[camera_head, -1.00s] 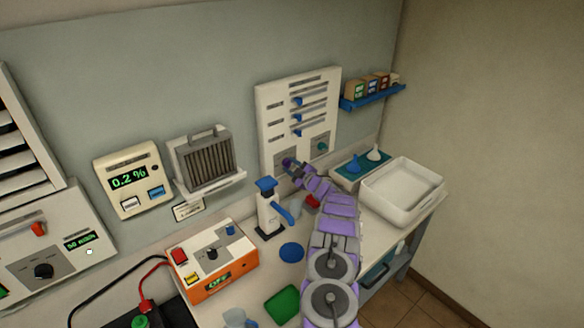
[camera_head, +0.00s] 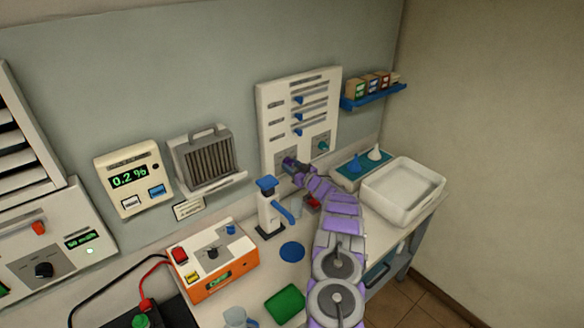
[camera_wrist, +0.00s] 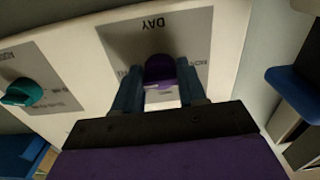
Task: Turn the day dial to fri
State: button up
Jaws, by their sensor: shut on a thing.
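The day dial (camera_wrist: 159,72) is a purple knob on a grey plate marked DAY, which appears upside down in the wrist view. My gripper (camera_wrist: 160,92) has its two blue fingers on either side of the knob and is shut on it. In the head view my gripper (camera_head: 289,165) is at the lower left of the white wall panel (camera_head: 264,110), and it mostly hides the dial. The day names around the dial are partly covered and too blurred to read, so the dial's setting cannot be told.
A teal knob (camera_wrist: 22,92) sits on its own plate beside the day dial; it also shows in the head view (camera_head: 323,146). Blue sliders (camera_head: 297,115) are above. A blue-topped dispenser (camera_head: 268,205) stands left of my arm, and a white basin (camera_head: 403,188) to the right.

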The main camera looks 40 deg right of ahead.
jog(key=shift+f, duration=0.1)
dwell(0.5)
jog(key=o, duration=1)
jog(key=shift+w+d+f, duration=0.1)
jog(key=shift+w+d, duration=0.1)
jog(key=shift+s, duration=0.1)
jog(key=shift+a, duration=0.1)
jog(key=s, duration=0.5)
jog(key=s+a, duration=0.1)
jog(key=s, duration=1.1)
jog(key=shift+s+a, duration=0.1)
jog(key=shift+a, duration=0.2)
